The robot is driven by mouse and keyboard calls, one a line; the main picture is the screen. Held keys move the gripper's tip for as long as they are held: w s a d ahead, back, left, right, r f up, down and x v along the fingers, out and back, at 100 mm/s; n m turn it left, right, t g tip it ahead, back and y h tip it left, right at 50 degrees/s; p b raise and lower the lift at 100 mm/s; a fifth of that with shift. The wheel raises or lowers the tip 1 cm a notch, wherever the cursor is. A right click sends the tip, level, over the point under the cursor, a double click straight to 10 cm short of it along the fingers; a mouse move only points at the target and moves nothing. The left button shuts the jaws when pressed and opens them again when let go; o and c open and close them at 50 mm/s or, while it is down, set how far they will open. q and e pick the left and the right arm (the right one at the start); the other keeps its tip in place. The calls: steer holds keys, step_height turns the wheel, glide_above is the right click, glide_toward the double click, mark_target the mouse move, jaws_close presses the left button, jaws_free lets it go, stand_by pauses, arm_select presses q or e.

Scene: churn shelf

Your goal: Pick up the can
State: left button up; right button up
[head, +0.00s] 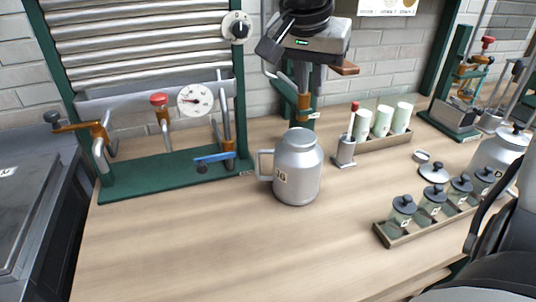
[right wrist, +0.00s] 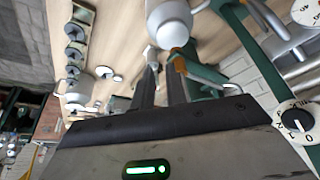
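A silver can (head: 298,172) with a rounded lid, a side handle at its left and a small label stands upright on the wooden table, in the middle of the head view. Its pale top (right wrist: 174,34) also shows in the right wrist view, beyond the fingers. My right gripper (head: 296,84) is above and behind the can in the head view, apart from it. In the right wrist view its two dark fingers (right wrist: 162,80) are spread with nothing between them. A second silver can (head: 500,150) stands at the right edge. My left gripper is not in view.
A tray (head: 386,238) of small lidded jars lies at the right, near a loose lid (head: 434,172). Pale green cups (head: 382,120) and a small holder (head: 345,150) with a red-tipped stick stand behind. A green-based fixture (head: 180,178) is at the left. The front table is clear.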

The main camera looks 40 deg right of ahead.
glide_toward(314, 140)
steer(key=f, duration=0.2)
steer(key=shift+x, duration=3.05)
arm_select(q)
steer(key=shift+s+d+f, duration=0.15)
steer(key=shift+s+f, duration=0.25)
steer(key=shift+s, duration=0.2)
arm_select(e)
steer(key=shift+w+d+r, duration=0.1)
steer(key=shift+d, duration=0.05)
steer(key=shift+c, duration=0.3)
jaws_close()
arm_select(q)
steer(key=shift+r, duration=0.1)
arm_select(e)
steer(key=shift+r, duration=0.15)
